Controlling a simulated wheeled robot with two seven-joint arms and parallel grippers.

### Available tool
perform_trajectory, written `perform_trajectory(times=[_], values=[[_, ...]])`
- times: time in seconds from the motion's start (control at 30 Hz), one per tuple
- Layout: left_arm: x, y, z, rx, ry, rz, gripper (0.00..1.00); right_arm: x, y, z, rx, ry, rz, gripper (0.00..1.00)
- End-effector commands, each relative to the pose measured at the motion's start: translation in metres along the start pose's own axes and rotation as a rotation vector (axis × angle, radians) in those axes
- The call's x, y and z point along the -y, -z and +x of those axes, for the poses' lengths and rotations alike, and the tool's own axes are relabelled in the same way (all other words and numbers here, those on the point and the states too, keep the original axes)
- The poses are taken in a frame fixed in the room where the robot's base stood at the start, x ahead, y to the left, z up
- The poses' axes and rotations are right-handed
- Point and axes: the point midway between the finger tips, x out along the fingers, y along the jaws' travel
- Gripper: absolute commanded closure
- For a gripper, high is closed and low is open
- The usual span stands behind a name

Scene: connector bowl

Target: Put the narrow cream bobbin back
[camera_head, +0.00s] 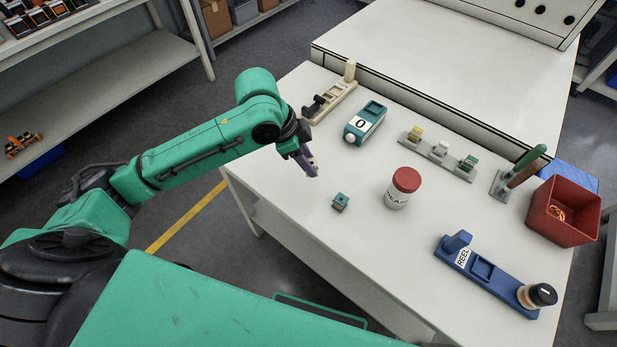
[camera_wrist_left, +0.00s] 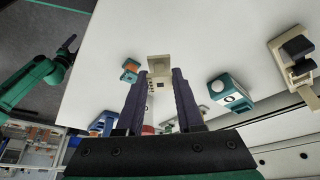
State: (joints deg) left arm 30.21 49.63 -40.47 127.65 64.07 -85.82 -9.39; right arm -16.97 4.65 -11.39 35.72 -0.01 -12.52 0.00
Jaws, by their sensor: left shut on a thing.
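My left gripper (camera_head: 308,168) is above the near left part of the table. In the left wrist view its two dark fingers (camera_wrist_left: 161,92) are shut on a pale cream piece, which looks like the narrow cream bobbin (camera_wrist_left: 160,66). In the head view the held piece is mostly hidden by the fingers. A cream holder (camera_head: 337,96) stands at the back left of the table, with a tall post at its far end and a dark part at its near end. It also shows at the right of the left wrist view (camera_wrist_left: 301,70). My right gripper is not seen.
A teal block marked 0 (camera_head: 366,122) and a small teal block (camera_head: 340,203) lie near my gripper. A red-lidded jar (camera_head: 403,185), a grey rack (camera_head: 430,158) of bobbins, a blue REEL holder (camera_head: 485,272) and a red bin (camera_head: 565,213) stand farther right. The front middle is clear.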

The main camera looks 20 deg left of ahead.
Motion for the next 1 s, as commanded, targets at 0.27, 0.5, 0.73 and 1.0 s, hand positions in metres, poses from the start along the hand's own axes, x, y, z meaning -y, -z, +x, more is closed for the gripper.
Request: perform_trajectory(times=[0.27,0.5,0.73,1.0], values=[[-0.001,-0.018,0.042,0.001,-0.002,-0.002,1.00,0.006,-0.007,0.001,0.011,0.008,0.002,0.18],[0.000,-0.026,0.064,-0.002,0.003,0.000,1.00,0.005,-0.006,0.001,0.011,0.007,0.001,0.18],[0.000,-0.026,0.065,-0.001,0.001,0.000,0.45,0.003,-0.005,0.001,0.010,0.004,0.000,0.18],[0.000,-0.026,0.065,-0.001,0.001,0.000,0.34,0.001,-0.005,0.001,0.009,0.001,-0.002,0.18]])
